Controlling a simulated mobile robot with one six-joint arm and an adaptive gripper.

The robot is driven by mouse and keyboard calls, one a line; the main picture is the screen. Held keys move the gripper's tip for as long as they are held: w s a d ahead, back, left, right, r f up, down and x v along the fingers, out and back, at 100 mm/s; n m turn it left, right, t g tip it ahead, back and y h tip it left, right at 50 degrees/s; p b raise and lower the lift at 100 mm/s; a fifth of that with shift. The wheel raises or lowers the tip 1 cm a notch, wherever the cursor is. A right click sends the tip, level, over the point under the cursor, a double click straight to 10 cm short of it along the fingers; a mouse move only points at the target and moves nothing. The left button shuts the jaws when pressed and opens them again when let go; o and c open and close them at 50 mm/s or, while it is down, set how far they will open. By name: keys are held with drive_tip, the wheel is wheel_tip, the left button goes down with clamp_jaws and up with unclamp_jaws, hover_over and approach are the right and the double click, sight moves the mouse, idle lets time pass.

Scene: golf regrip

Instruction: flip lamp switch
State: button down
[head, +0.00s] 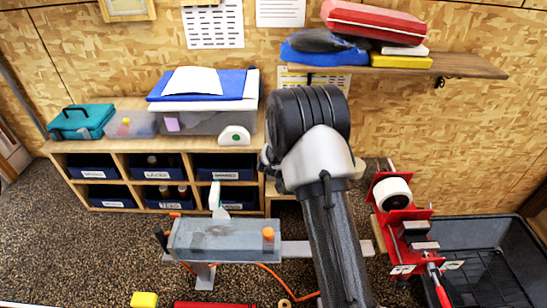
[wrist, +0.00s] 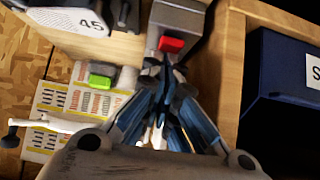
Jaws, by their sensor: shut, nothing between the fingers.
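My gripper (wrist: 165,68) is shut and empty in the wrist view, its blue-grey fingers drawn together at the tips. A red button or rocker (wrist: 171,44) on a grey box (wrist: 188,14) is just beyond the fingertips. It may be the lamp switch; I cannot tell whether the tips touch it. A green block-like part (wrist: 100,77) on a grey body lies to the left of the fingers. No lamp can be clearly made out. In the head view my arm hides the gripper and the red part.
In the wrist view, a dark blue bin (wrist: 285,95) sits in a wooden shelf at right, and a printed card (wrist: 72,100) lies at left. The head view shows a grey bench (head: 220,240), a red machine (head: 400,222) and a wall shelf (head: 455,66).

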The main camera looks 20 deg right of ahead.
drive_tip(key=shift+s, duration=0.1)
drive_tip(key=shift+s+a+f+b, duration=0.1)
drive_tip(key=shift+s+a+b, duration=0.15)
drive_tip(key=shift+s, duration=0.15)
drive_tip(key=shift+s+a+f+b, duration=0.1)
drive_tip(key=shift+s+b, duration=0.1)
drive_tip(key=shift+s, duration=0.15)
drive_tip(key=shift+r, duration=0.1)
